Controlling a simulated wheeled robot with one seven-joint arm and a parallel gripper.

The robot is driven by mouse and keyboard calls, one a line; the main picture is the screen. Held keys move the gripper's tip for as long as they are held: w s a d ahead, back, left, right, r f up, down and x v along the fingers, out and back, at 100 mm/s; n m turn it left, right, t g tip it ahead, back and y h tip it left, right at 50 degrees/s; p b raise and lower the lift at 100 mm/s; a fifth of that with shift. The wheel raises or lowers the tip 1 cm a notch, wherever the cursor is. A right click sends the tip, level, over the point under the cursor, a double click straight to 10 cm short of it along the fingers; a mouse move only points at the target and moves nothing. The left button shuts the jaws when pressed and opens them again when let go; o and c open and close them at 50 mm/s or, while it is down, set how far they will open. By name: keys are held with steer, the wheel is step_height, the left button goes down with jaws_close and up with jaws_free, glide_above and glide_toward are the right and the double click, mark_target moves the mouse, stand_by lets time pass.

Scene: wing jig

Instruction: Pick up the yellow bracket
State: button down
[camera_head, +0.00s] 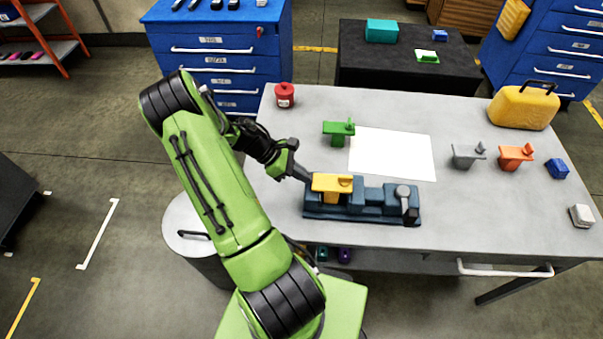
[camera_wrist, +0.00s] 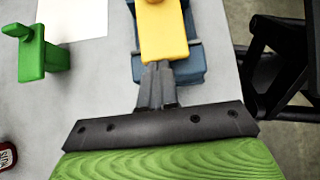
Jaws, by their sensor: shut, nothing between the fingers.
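The yellow bracket (camera_head: 332,184) sits on the left end of the blue jig (camera_head: 370,205) on the grey table. It also shows in the wrist view (camera_wrist: 163,32), with the blue jig (camera_wrist: 190,65) under it. My gripper (camera_head: 306,177) is at the bracket's left end, coming from the left. In the wrist view my gripper's fingertips (camera_wrist: 158,68) are together, right at the near end of the bracket. The fingers are shut and hold nothing. I cannot tell whether the tips touch the bracket.
A green bracket (camera_head: 339,131), a white sheet (camera_head: 392,154), a grey bracket (camera_head: 467,156) and an orange bracket (camera_head: 514,156) lie behind and right of the jig. A red canister (camera_head: 284,95) and a yellow case (camera_head: 522,108) stand farther back.

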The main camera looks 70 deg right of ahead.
steer(key=shift+s+d, duration=0.2)
steer(key=shift+s, duration=0.7)
steer(key=p+v, duration=0.2)
steer(key=v, duration=1.3)
steer(key=shift+w+r+p, duration=0.25)
steer(key=shift+r+p, duration=0.05)
steer(key=shift+p, duration=0.1)
